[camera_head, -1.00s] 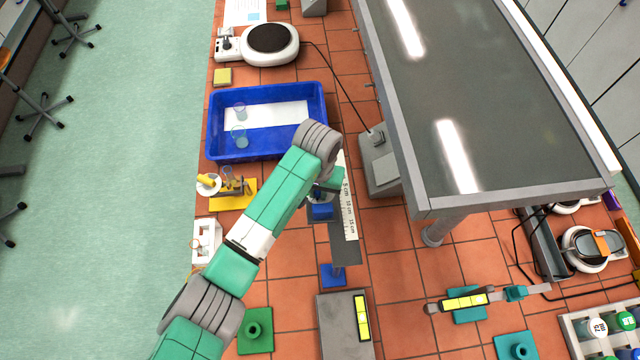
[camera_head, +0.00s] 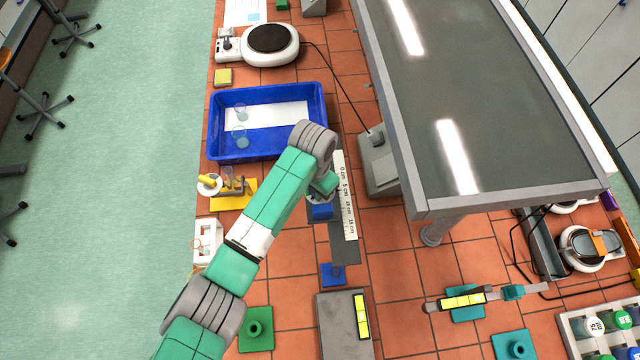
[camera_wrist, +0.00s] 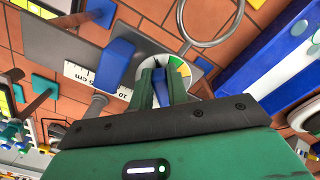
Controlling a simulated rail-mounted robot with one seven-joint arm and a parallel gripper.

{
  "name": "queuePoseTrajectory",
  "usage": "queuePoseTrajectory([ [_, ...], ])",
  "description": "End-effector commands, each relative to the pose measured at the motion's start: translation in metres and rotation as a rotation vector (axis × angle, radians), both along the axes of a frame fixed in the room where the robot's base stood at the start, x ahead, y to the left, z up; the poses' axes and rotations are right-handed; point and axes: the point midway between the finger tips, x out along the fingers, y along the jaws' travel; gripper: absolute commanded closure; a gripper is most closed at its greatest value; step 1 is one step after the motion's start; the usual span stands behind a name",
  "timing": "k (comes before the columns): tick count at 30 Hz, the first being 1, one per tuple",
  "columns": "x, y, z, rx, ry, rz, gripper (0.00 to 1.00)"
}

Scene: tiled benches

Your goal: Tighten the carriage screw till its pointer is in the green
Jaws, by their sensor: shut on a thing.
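My gripper (camera_wrist: 160,88) is shut on the blue carriage screw (camera_wrist: 161,94), whose narrow blue part shows between the green fingers in the wrist view. A round dial (camera_wrist: 178,66) with white, green and orange areas lies just beyond the fingertips. The fingers cover part of the dial, and I cannot make out where its pointer stands. A blue block (camera_wrist: 118,62) stands beside the fingers on the grey rail plate; it also shows in the head view (camera_head: 322,211). In the head view my wrist hides the screw and dial.
A white ruler (camera_head: 349,205) lies along the dark rail (camera_head: 345,248). A blue tray (camera_head: 267,155) with glassware is behind, and a metal ring (camera_wrist: 212,42) is close to the dial. A large grey-topped raised bench (camera_head: 490,120) stands to the right.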

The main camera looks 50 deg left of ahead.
Motion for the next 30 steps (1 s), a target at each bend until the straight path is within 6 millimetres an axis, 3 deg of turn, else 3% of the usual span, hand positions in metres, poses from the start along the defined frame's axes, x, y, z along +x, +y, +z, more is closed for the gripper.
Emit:
queuePoseTrajectory([
  [4,0.000,0.003,0.001,0.000,0.001,-0.167,1.00],
  [13,0.000,0.004,0.000,0.001,0.001,-0.217,1.00],
  [18,0.001,0.008,0.000,0.000,0.001,-0.401,1.00],
  [26,0.001,0.009,0.000,0.000,0.001,-0.425,1.00],
  [30,0.002,0.012,-0.001,0.000,0.001,-0.582,1.00],
])
